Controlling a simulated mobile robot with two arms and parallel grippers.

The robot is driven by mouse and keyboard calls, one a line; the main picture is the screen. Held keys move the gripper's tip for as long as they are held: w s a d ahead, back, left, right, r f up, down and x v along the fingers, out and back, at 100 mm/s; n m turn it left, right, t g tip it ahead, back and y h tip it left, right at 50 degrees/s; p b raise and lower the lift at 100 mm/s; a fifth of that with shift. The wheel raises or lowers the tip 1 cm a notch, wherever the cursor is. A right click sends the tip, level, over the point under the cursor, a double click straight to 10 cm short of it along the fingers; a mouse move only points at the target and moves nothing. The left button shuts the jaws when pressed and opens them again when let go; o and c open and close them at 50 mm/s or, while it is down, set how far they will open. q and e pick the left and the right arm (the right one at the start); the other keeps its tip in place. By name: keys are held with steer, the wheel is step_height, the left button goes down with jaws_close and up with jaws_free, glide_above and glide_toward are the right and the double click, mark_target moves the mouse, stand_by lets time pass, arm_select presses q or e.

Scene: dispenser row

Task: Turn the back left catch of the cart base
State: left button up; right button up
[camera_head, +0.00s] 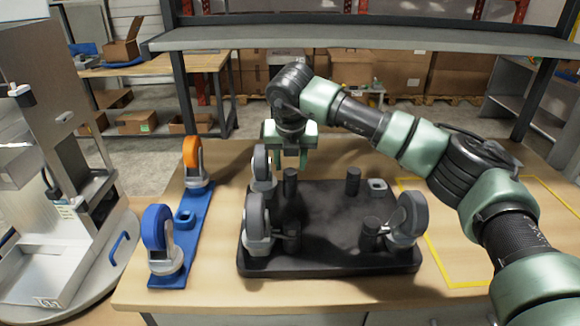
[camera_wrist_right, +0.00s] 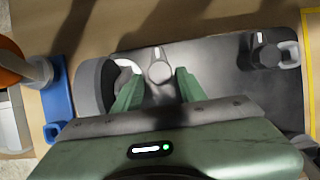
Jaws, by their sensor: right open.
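The cart base (camera_head: 325,215) is a black plate on the table with upright wheels at its back left, front left and front right corners. The back left catch (camera_head: 290,184) is a dark upright post beside the back left wheel (camera_head: 262,170). In the right wrist view the catch (camera_wrist_right: 160,70) shows as a round grey knob with a pale mark. My right gripper (camera_head: 290,158) is open above the back left corner. In the right wrist view its green fingers (camera_wrist_right: 158,90) lie either side of the knob; contact cannot be told. My left gripper is not in view.
The back right corner has a catch (camera_head: 353,180) and a grey empty socket (camera_head: 378,185). A blue rail (camera_head: 187,225) left of the base carries an orange wheel (camera_head: 192,153) and a blue wheel (camera_head: 157,229). A grey shelf (camera_head: 350,38) spans the table's back. Yellow tape (camera_head: 440,265) marks the right.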

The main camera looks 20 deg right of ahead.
mark_target(290, 171)
steer(key=shift+x, duration=1.5)
jaws_close()
